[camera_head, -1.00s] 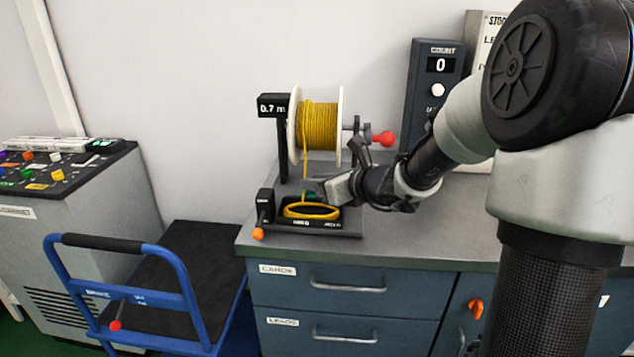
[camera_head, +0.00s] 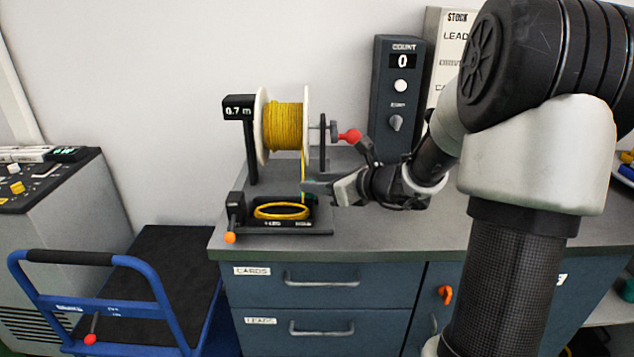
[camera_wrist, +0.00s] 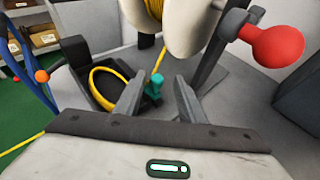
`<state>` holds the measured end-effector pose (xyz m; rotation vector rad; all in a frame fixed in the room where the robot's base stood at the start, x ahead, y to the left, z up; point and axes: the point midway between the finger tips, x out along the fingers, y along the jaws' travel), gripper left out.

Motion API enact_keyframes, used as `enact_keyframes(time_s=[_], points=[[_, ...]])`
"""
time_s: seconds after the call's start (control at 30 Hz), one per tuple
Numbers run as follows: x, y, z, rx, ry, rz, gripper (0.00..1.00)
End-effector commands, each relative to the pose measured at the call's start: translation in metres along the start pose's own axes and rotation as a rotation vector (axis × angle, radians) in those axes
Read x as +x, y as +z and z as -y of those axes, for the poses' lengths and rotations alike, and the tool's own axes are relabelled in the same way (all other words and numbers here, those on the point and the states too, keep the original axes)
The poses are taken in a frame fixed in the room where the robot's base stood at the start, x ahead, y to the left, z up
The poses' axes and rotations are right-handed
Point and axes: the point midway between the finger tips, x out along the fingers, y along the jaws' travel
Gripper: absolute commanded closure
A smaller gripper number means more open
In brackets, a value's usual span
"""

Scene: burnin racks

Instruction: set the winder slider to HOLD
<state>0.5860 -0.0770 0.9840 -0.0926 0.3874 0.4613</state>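The winder stands on the bench. Its spool of yellow cord (camera_head: 284,127) hangs above a dark tray (camera_head: 322,229) with a yellow cord coil (camera_head: 282,211). The spool has a crank with a red knob (camera_head: 349,136), large in the wrist view (camera_wrist: 278,48). The 0.7 m display (camera_head: 239,107) is at its left. A small teal piece (camera_wrist: 153,91) sits by the hanging cord, beyond and between my fingertips in the wrist view. I cannot tell whether it is the slider; no HOLD mark is readable. My gripper (camera_head: 308,188) is open and empty (camera_wrist: 160,80), right of the cord.
A dark COUNT box (camera_head: 401,80) reading 0 stands behind my arm. An orange knob (camera_head: 230,238) is at the tray's left end. Drawers (camera_head: 320,278) lie below the bench. A blue-handled cart (camera_head: 145,268) stands at the left. Bench top right of the tray is clear.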

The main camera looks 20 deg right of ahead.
Motion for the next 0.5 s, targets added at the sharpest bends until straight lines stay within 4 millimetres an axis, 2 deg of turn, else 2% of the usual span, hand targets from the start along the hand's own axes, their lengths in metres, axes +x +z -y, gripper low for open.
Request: enact_keyframes(time_s=[0.27,0.37,0.5], points=[[-0.005,0.002,-0.001,-0.001,0.001,0.001,0.64],[-0.018,0.003,0.000,-0.002,-0.001,0.001,0.64],[-0.049,0.004,0.000,-0.001,-0.003,0.001,0.64]])
